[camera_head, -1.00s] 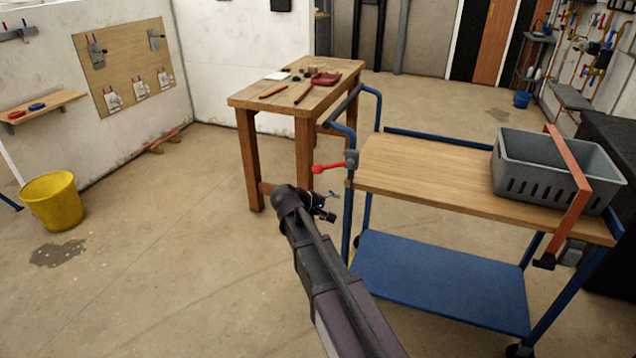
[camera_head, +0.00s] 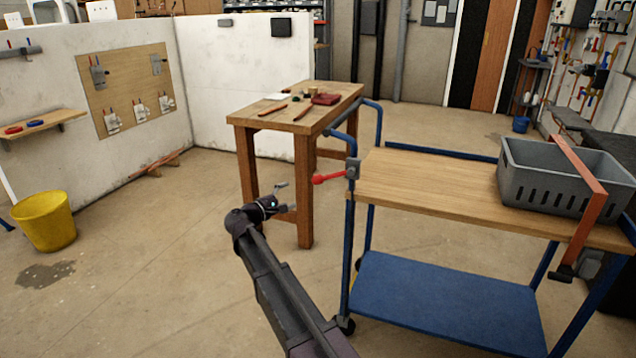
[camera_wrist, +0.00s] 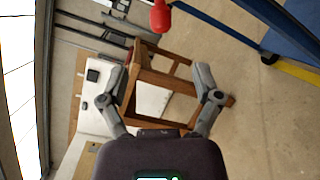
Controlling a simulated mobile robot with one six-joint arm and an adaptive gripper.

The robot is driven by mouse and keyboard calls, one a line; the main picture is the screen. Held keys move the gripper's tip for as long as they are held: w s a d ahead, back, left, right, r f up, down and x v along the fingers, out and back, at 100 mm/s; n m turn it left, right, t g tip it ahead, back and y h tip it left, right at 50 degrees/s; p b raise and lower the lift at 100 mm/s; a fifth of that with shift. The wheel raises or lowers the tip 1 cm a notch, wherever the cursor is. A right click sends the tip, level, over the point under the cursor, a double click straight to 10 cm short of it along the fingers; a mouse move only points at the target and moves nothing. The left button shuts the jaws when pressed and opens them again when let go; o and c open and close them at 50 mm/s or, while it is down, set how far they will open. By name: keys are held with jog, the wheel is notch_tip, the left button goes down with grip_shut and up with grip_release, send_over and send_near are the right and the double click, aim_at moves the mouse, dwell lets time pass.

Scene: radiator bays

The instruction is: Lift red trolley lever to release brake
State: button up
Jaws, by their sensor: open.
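The red lever (camera_head: 328,178) sticks out to the left from a grey bracket (camera_head: 352,169) on the blue post of the trolley (camera_head: 440,178). Its rounded red end also shows at the top of the wrist view (camera_wrist: 160,17), beyond my fingertips. My gripper (camera_head: 283,196) is open and empty, a little left of and below the lever in the head view. In the wrist view the two fingers (camera_wrist: 161,72) are spread wide with nothing between them. The gripper does not touch the lever.
A wooden workbench (camera_head: 262,119) with small tools stands behind my gripper. A grey crate (camera_head: 530,186) sits on the trolley top, with an orange bar (camera_head: 585,215) across the trolley's right end. A yellow bucket (camera_head: 45,222) stands left. The floor between is clear.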

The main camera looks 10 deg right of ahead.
aim_at(315, 181)
jog(key=shift+d, duration=0.1)
jog(key=x, duration=1.3)
jog(key=shift+w+d, duration=0.2)
jog(key=shift+d, duration=0.1)
grip_shut()
